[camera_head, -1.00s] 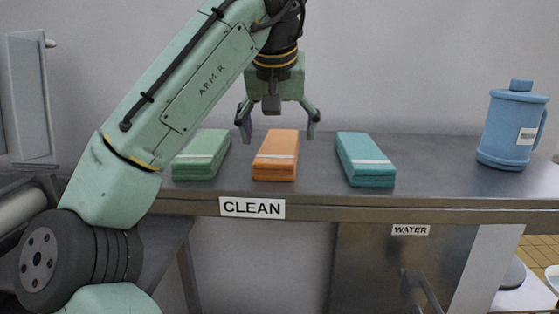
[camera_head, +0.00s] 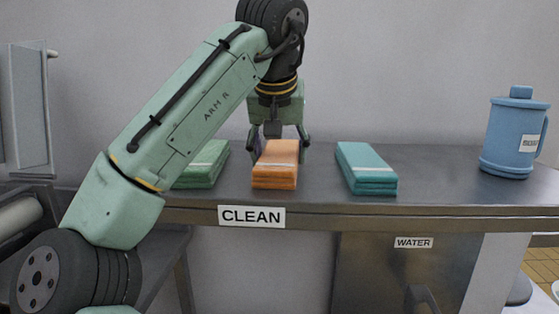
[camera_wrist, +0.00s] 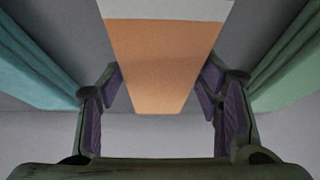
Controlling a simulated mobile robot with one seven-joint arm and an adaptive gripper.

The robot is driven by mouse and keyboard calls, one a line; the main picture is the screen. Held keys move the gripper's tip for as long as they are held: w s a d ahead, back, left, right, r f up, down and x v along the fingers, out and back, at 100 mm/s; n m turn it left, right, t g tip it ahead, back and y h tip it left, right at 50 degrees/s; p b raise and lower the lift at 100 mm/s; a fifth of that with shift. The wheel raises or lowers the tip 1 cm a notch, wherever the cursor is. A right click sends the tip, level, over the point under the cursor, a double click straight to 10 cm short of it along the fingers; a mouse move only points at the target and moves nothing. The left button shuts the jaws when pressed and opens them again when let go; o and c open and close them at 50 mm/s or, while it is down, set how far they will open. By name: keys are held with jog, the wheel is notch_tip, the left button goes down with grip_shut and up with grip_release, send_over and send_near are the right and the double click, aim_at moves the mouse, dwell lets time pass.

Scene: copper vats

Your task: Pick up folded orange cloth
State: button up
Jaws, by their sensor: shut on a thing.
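The folded orange cloth (camera_head: 275,168) lies on the metal counter between a green and a teal cloth. It has a pale band across it. My gripper (camera_head: 278,150) is down at the cloth's far end, with one finger on each side of it. In the wrist view the orange cloth (camera_wrist: 160,65) sits between the purple finger pads of my gripper (camera_wrist: 163,100). The gripper is shut on the cloth. The cloth still rests on the counter as far as I can see, and it hides part of the fingers in the head view.
The green folded cloth (camera_head: 203,165) is close on the left, partly behind my arm. The teal folded cloth (camera_head: 366,168) is on the right. A blue jug (camera_head: 512,135) stands at the right of the counter (camera_head: 440,185). CLEAN and WATER labels are in front. A wall is behind.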

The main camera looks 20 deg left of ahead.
jog(key=c, duration=0.5)
